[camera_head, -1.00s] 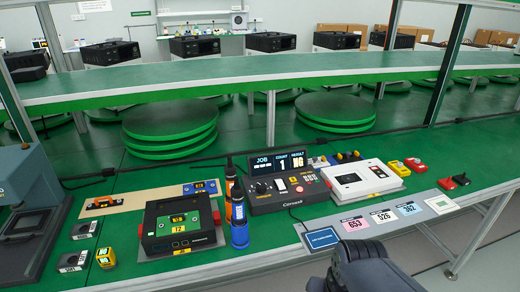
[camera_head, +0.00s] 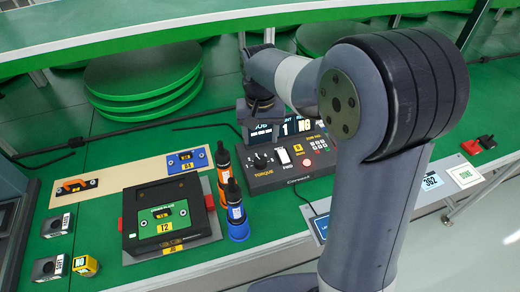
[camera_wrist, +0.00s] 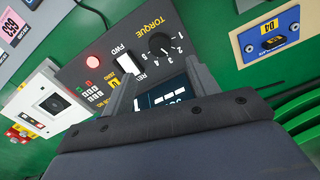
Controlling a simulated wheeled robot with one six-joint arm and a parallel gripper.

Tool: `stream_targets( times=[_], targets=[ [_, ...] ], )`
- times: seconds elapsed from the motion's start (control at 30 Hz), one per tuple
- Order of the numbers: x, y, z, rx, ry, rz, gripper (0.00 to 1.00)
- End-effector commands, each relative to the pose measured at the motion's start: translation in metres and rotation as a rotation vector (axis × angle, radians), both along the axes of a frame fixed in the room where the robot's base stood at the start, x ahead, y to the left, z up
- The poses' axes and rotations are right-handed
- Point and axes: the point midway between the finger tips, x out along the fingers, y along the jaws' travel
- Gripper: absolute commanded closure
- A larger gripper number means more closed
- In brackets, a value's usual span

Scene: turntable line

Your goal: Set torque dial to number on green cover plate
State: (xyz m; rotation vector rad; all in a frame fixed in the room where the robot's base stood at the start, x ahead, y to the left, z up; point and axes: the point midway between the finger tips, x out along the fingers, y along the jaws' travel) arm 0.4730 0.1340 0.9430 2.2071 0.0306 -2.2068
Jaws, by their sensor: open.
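The torque dial (camera_head: 262,163) is a round black knob on the dark control box (camera_head: 290,182), above the yellow word TORQUE. In the wrist view the dial (camera_wrist: 162,43) shows white numbers around it; its pointer setting is too small to read surely. My gripper (camera_wrist: 160,72) is open and empty above the box, its fingertips near the dial and apart from it.
Orange and blue bottle-like tools (camera_head: 237,214) stand between fixture and box. A white switch (camera_wrist: 128,63) and a lit red button (camera_wrist: 92,61) are by the dial. A display rises behind the box. A blue part (camera_head: 187,161) lies on a beige board.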

Motion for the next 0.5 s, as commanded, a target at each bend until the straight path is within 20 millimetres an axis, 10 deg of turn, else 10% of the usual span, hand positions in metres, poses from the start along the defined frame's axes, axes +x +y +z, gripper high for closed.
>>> stream_targets(
  times=[0.5],
  targets=[
    [-0.001, -0.001, -0.086, 0.0, 0.001, 0.0, 0.43]
  ],
)
